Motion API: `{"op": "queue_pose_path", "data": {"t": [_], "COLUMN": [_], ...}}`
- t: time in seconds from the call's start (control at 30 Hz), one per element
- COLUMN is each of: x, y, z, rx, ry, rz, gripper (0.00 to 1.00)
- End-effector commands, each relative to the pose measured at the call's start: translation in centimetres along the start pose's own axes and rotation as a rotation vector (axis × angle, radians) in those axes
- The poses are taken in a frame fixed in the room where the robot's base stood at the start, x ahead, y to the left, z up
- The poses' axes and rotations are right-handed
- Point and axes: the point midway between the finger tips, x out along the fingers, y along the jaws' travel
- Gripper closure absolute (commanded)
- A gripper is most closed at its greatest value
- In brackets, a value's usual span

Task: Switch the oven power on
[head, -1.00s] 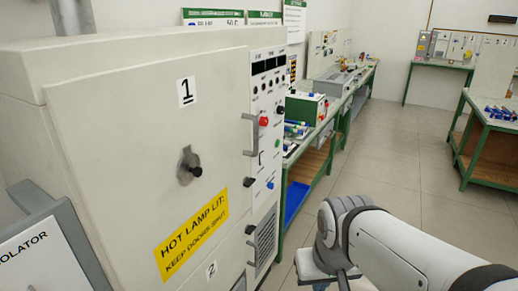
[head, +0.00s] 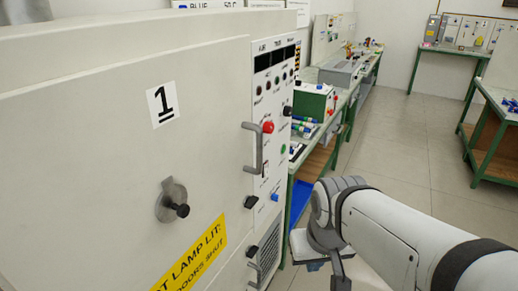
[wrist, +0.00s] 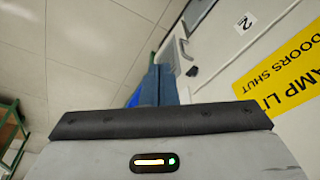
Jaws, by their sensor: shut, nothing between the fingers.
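The oven (head: 90,120) is a large pale cabinet filling the left of the head view, with door 1 shut. Its narrow control panel (head: 275,75) on the right has dark displays, small lamps, a red knob (head: 268,127), a green button (head: 283,149) and a blue knob (head: 275,197). A small switch-like part (head: 265,170) sits behind the door handle; its state and lettering are too small to read. My gripper (wrist: 157,80) shows blue fingers, shut and empty, in the wrist view. It is apart from the oven front, and its fingertips are not visible in the head view.
A grey door handle (head: 257,148) stands out beside the panel. A round latch (head: 172,200) projects from door 1. A yellow hot-lamp label (head: 190,262) is below it. Green-framed benches (head: 345,105) run behind the oven. Open floor (head: 410,145) lies to the right.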

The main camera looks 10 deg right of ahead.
Motion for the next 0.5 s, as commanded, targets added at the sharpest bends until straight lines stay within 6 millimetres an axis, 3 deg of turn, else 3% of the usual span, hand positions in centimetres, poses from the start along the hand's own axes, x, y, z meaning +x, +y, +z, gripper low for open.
{"op": "queue_pose_path", "data": {"t": [0.27,0.37,0.5], "x": [-0.1,-0.4,-0.6], "y": [-0.1,-0.7,-1.2], "z": [-0.7,-3.2,-10.0], "rx": [0.011,0.044,0.151], "ry": [0.005,0.027,0.09], "rz": [-0.008,-0.038,-0.11], "gripper": [1.0,1.0,1.0]}}
